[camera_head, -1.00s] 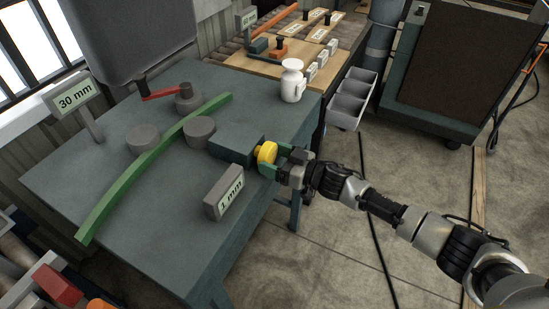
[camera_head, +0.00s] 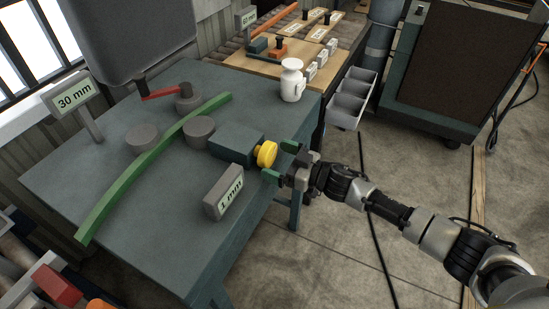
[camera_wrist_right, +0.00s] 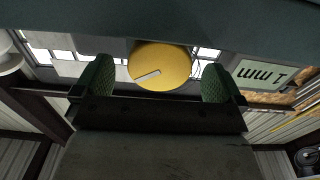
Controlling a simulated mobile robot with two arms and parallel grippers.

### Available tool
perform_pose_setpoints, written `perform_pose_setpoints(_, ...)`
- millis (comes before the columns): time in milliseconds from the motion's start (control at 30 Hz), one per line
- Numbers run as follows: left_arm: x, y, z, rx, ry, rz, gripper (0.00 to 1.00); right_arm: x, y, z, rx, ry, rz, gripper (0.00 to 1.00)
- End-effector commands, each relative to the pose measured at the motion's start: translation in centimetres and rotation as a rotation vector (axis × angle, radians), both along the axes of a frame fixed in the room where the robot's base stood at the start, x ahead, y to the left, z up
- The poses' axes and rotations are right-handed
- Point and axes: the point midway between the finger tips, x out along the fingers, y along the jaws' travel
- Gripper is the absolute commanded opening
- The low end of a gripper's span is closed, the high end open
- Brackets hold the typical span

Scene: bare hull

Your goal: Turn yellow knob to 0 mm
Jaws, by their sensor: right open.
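The yellow knob (camera_head: 266,154) sits on the end of a dark blue-grey block (camera_head: 236,147) at the table's right edge. In the right wrist view the knob (camera_wrist_right: 160,66) shows its round face with a pale slanted marker line. A grey display (camera_head: 224,192) beside it reads "1 mm"; it shows upside down in the wrist view (camera_wrist_right: 262,75). My left gripper is not in view.
On the table (camera_head: 130,215) are a long curved green bar (camera_head: 150,165), grey rollers (camera_head: 199,131), a red-handled crank (camera_head: 163,92) and a "30 mm" sign (camera_head: 75,95). A white bottle (camera_head: 291,80) stands at the back corner. Grey bins (camera_head: 352,99) hang beyond it.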

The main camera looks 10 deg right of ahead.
Motion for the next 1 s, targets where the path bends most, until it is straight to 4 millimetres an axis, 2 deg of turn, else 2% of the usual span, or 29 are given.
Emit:
perform_pose_setpoints(200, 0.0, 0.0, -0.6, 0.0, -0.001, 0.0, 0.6, -2.6, -3.9, -0.2, -0.003, 0.002, 0.0, 1.0)
perform_pose_setpoints(400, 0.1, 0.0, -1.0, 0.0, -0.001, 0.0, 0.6, -4.4, -6.6, -0.2, -0.002, 0.002, -0.001, 1.0)
perform_pose_setpoints(600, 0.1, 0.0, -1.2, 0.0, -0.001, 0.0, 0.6, -5.2, -7.7, -0.1, 0.001, 0.001, 0.0, 1.0)
perform_pose_setpoints(833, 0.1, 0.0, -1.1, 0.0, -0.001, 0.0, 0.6, -5.2, -7.8, 0.0, 0.001, 0.001, 0.0, 1.0)
perform_pose_setpoints(867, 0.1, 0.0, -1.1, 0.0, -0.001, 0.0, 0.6, -5.2, -7.8, 0.0, 0.001, 0.001, 0.0, 0.98)
perform_pose_setpoints(1000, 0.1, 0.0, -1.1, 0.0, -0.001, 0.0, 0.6, -5.2, -7.6, 0.9, -0.031, -0.078, 0.029, 0.77)
